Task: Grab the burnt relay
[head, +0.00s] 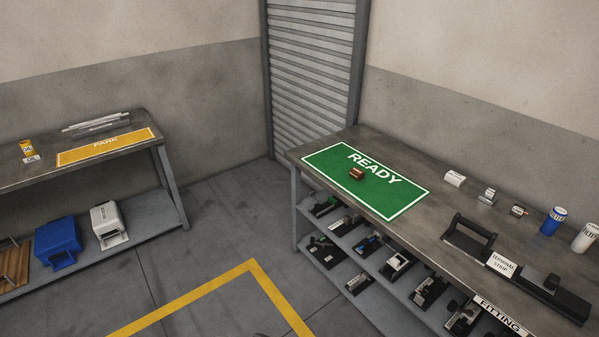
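A small brown block (356,174) with a darker end lies on the green READY mat (400,208) on the right-hand bench. A small grey part with a brownish-orange face (519,210) stands farther right on the same bench. Either could be a relay; at this size I cannot see burn marks on either. Neither of my grippers is in view, and nothing touches these parts.
The right bench (458,266) also bears a white cylinder (455,178), a small metal part (487,197), a blue can (553,221) and a black-handled fixture (468,238). Its shelves hold several parts. A left bench (22,178) has a yellow mat (105,147). The floor between is clear.

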